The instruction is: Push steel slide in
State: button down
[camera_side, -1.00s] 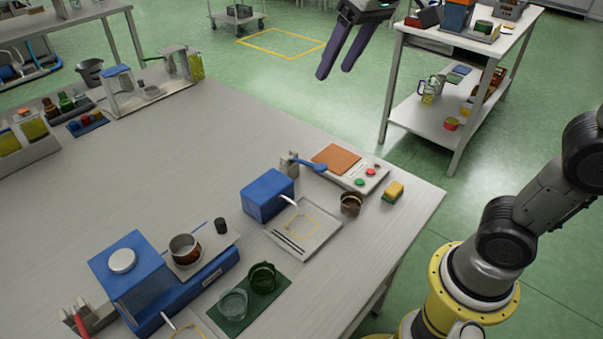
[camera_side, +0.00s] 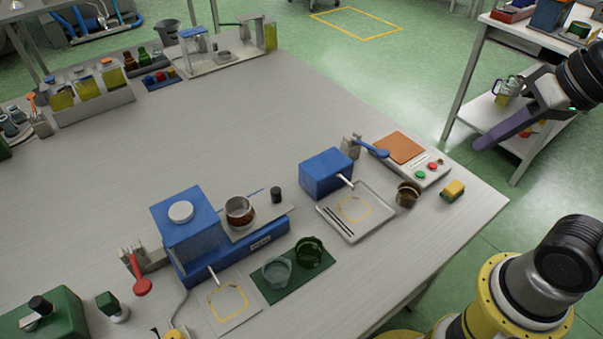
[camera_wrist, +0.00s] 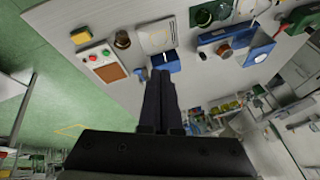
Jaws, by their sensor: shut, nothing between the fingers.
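The steel slide (camera_side: 262,212) is a flat metal plate sticking out of the blue machine (camera_side: 190,235) on the bench. A glass jar with dark red contents (camera_side: 240,212) stands on it, and a black knob (camera_side: 276,195) is at its outer end. My gripper (camera_side: 480,143) is shut and empty, off the bench's right side in the side view, well apart from the slide. In the wrist view its fingers (camera_wrist: 160,78) are together, and the blue machine (camera_wrist: 257,50) shows at upper right.
A smaller blue box (camera_side: 326,172) with a spout, a steel tray (camera_side: 340,222), a control panel (camera_side: 422,172), a brown cup (camera_side: 407,194) and a yellow sponge (camera_side: 453,190) stand between my gripper and the machine. A green mat (camera_side: 284,290) carries two glass cups. The bench's middle is clear.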

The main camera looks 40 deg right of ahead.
jog(key=w+a+r+m+g+y, duration=0.1)
jog(key=w+a+m+g+y, duration=0.2)
jog(key=w, duration=0.7)
jog(key=w+a+m+g+y, duration=0.1)
jog(key=w+a+m+y, duration=0.3)
jog(key=w, duration=0.7)
jog(key=w+f+m+g, duration=0.1)
jog(key=w+f, duration=0.2)
jog(key=f, duration=0.3)
jog(key=w+d+f+m+g, duration=0.1)
jog(key=w+f+m, duration=0.1)
jog(key=w+f, duration=0.2)
jog(key=w+d+f+m, duration=0.1)
jog(key=w+f, duration=0.3)
jog(key=f, duration=0.4)
jog(key=shift+w+d+f+m+g, duration=0.2)
jog(key=shift+f+m+g, duration=0.2)
jog(key=shift+m, duration=0.2)
jog(key=shift+s+a+f, duration=0.1)
jog(key=shift+a+f, duration=0.2)
jog(key=shift+f, duration=0.2)
jog(key=x, duration=0.9)
jog(key=shift+a, duration=0.2)
jog(key=a, duration=0.3)
jog(key=shift+s+r, duration=0.1)
jog(key=shift+s, duration=0.15)
jog(key=shift+s+a, duration=0.1)
jog(key=shift+a, duration=0.3)
